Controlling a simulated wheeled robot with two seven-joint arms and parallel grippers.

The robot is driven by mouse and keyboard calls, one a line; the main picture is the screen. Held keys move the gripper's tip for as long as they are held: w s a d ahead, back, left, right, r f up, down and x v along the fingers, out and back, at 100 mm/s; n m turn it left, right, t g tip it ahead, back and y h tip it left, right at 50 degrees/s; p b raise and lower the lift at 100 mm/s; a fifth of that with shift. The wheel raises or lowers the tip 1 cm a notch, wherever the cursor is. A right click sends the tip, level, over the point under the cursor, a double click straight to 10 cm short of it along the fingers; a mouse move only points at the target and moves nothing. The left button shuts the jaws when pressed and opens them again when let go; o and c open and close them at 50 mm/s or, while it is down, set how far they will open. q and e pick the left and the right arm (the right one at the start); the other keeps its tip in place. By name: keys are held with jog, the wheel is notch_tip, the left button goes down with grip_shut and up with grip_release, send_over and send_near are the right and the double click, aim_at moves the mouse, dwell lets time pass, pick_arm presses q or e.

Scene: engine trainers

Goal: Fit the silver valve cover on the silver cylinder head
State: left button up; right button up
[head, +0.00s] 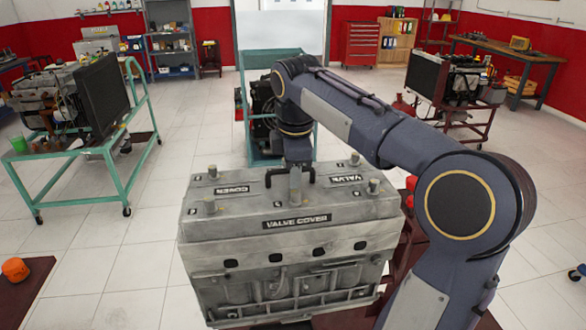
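The silver valve cover (240,222), labelled VALVE COVER, is in the middle of the head view. It is a flat-topped grey block with several bolt knobs and a taller grey post (296,188) at its centre. It appears to rest level on the silver cylinder head (235,292) below; I see no clear gap along the front. My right gripper (292,180) points down over the cover's centre. Its dark fingers are spread on either side of the post, apart from it. The post's top is hidden under the gripper. My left gripper is out of view.
A dark red stand (408,245) shows beside the head. A green cart (88,150) with an engine is at left, another green frame (262,160) behind, and a red engine stand (465,125) at right. An orange object (15,269) sits at far left. White floor between is clear.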

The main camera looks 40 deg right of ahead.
pick_arm(q)
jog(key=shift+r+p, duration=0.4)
jog(key=shift+p, duration=0.05)
pick_arm(e)
notch_tip(320, 180, up, 8)
jog(key=s, duration=0.1)
jog(key=shift+a, duration=0.35)
jog(key=shift+s+f, duration=0.15)
